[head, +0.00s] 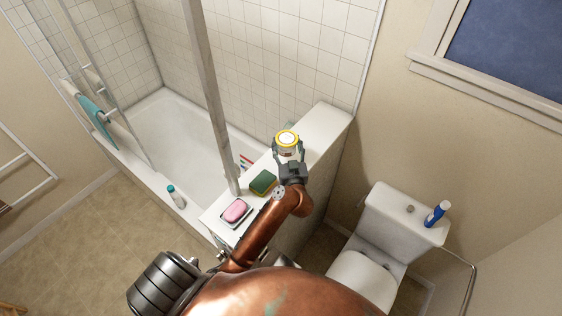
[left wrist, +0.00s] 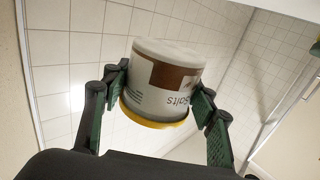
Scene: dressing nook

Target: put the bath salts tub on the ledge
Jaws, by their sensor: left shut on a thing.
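The bath salts tub (head: 286,139) is white with a yellow rim, and its top faces up in the head view. In the left wrist view the tub (left wrist: 165,85) shows a brown and white label with "salts" on it. My left gripper (head: 289,157) is shut on the tub, with one finger on each side. The white ledge (head: 329,124) runs beside the bathtub, and the tub appears over its middle part. I cannot tell whether the tub touches the ledge. My right gripper is not in view.
A green and yellow sponge (head: 263,182) and a pink soap (head: 235,210) in a dish lie on the ledge's near part. The ledge's far right end is clear. A metal post (head: 212,100) stands beside the ledge.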

